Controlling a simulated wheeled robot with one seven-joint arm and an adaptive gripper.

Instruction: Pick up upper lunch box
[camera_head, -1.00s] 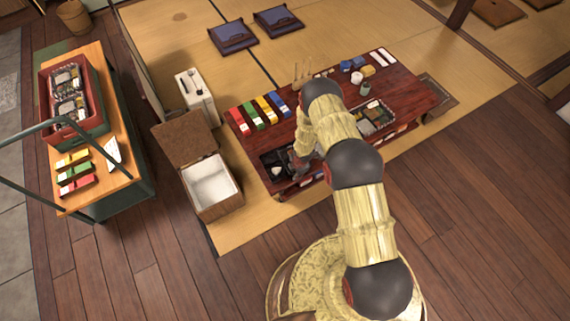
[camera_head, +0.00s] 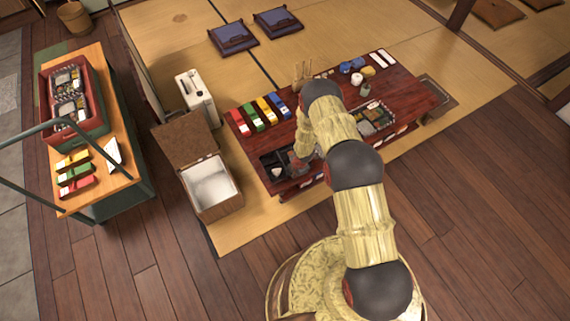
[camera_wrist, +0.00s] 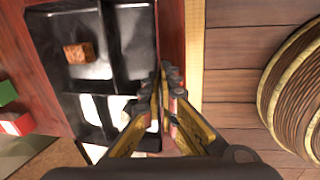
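The black lunch box (camera_wrist: 83,99) fills the left of the wrist view; it has several compartments, with a brown cube of food and white patches in them. It also shows at the near left end of the low red table (camera_head: 410,85) in the head view, partly behind my arm. Whether it is stacked on another box I cannot tell. My gripper (camera_wrist: 165,84) is at its right wall, one finger inside and one outside, with the tips close together on the wall. Another food-filled lunch box (camera_head: 378,117) sits farther right on the table.
Colored boxes (camera_head: 259,113) line the table's left part. An open brown-lidded cooler (camera_head: 211,188) stands left of the table. A trolley (camera_head: 123,172) carries a red crate (camera_head: 97,117) with food boxes. Wooden floor is clear at the front.

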